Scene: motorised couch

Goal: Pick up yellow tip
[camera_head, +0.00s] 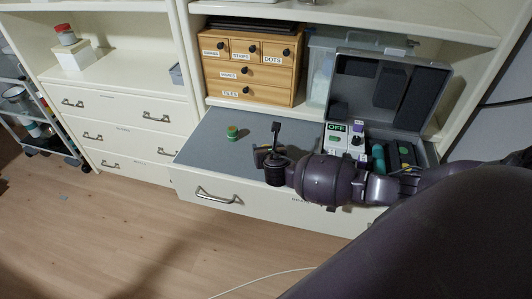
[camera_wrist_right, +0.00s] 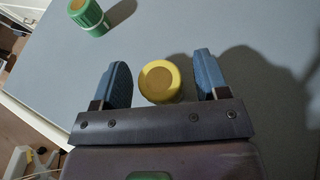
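The yellow tip (camera_wrist_right: 160,82) is a short round cap with a tan-brown top, seen in the right wrist view on the grey surface. My right gripper (camera_wrist_right: 163,82) is open, with its two blue finger pads on either side of the tip. A gap shows between the tip and each pad. In the head view my right gripper (camera_head: 268,150) is over the grey top of the pulled-out drawer (camera_head: 205,150), and the tip is hard to make out there. My left gripper is not in view.
A green tip (camera_head: 232,132) stands left of my right gripper; it also shows in the right wrist view (camera_wrist_right: 90,17). An open grey case (camera_head: 425,120) with tools lies to the right. A wooden drawer box (camera_head: 250,97) stands behind. The drawer's left part is clear.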

